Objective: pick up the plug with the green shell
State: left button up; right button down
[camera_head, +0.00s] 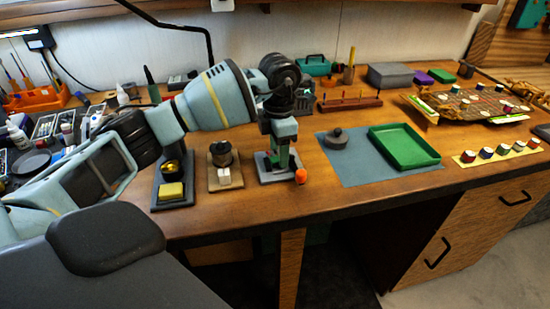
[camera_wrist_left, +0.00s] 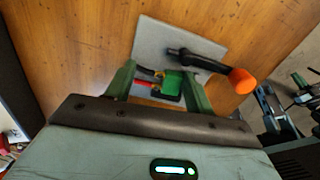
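The plug with the green shell (camera_wrist_left: 172,82) shows in the left wrist view, with dark and red parts beside it, over a grey plate (camera_wrist_left: 152,42). My left gripper (camera_wrist_left: 158,80) is open, with its fingers on either side of the plug; the left finger is clearly apart from it, and I cannot tell whether the right one touches. In the head view my left gripper (camera_head: 281,150) points down over the grey plate (camera_head: 264,166) near the table's front edge, and hides most of the plug. My right gripper is not in view.
A black lever with an orange knob (camera_wrist_left: 241,80) lies right beside the plug; the knob also shows in the head view (camera_head: 300,176). A spool stand (camera_head: 222,157) and a yellow sponge (camera_head: 171,191) stand to the left. A green tray (camera_head: 425,159) lies on a blue-grey mat (camera_head: 355,173) to the right.

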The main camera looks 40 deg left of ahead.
pick_arm(q)
jog(key=shift+r, duration=0.1)
jog(key=shift+r, duration=0.4)
jog(key=r, duration=0.1)
jog(key=d+r, duration=0.1)
jog(key=shift+s+r, duration=0.25)
jog(key=shift+r, duration=0.05)
jog(key=s+d, duration=0.2)
jog(key=d, duration=0.2)
jog(key=s+d+r, duration=0.1)
jog(key=s+d, duration=0.1)
jog(key=d, duration=0.3)
jog(key=s+d+b, duration=0.1)
jog(key=s+d, duration=0.1)
jog(key=d, duration=0.2)
jog(key=shift+s+d+r, duration=0.2)
jog(key=shift+s+d, duration=0.05)
